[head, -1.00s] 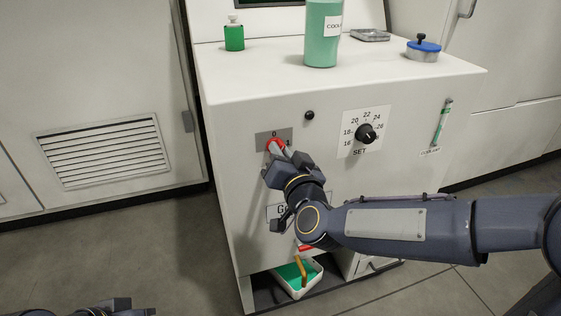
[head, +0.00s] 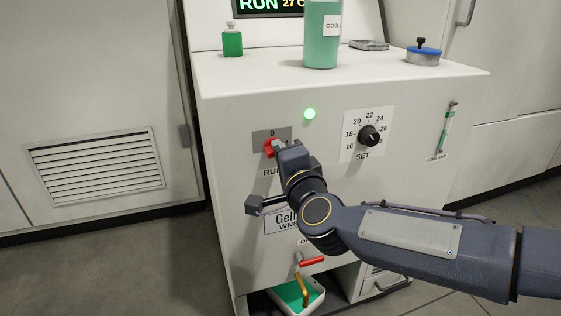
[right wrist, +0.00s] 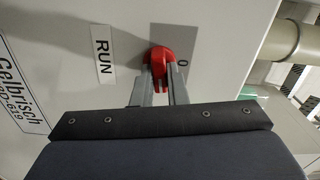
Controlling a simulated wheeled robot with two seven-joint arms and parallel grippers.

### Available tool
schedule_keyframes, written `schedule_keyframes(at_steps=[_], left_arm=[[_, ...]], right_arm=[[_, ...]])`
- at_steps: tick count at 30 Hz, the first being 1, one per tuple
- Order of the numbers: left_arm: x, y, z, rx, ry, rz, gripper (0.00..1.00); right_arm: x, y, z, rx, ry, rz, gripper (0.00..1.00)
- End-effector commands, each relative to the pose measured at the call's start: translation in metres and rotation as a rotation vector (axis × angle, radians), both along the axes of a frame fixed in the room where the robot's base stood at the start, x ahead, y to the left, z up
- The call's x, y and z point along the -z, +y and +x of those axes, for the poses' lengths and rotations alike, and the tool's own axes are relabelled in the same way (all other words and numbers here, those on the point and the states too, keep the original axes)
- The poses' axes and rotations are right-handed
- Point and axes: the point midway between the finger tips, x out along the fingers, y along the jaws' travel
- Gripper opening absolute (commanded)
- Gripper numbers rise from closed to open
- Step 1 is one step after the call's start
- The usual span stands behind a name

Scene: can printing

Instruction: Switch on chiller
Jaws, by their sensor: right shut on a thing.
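The chiller (head: 240,105) is a white cabinet in front of me. Its red rotary switch (head: 271,147) sits on a grey plate marked 0, with a RUN label below; the switch also shows in the right wrist view (right wrist: 172,62). My right gripper (head: 278,149) is at the switch, its fingers on either side of the red handle and shut on it. The indicator lamp (head: 310,114) glows green. The display (head: 268,5) on top reads RUN and 27 C. My left gripper is not in view.
A SET dial (head: 369,136) is right of the lamp. On top stand a green bottle (head: 232,41), a coolant container (head: 322,40) and a blue-lidded dish (head: 423,54). Below are a red-handled drain valve (head: 311,261) and a tray (head: 316,303) of green liquid.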

Motion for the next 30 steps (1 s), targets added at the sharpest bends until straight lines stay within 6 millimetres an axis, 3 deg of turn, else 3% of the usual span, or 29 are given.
schedule_keyframes(at_steps=[10,27,28,30], left_arm=[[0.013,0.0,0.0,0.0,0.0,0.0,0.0],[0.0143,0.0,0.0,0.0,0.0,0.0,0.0],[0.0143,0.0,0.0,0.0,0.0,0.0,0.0],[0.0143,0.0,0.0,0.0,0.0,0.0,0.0]], right_arm=[[0.0023,0.0002,-0.0003,-0.001,0.049,0.146,0.0],[0.0017,0.0003,-0.0002,-0.001,0.06,0.176,0.0],[0.0017,0.0003,-0.0002,-0.001,0.06,0.176,0.14],[0.0016,0.0003,-0.0002,-0.001,0.059,0.175,0.23]])
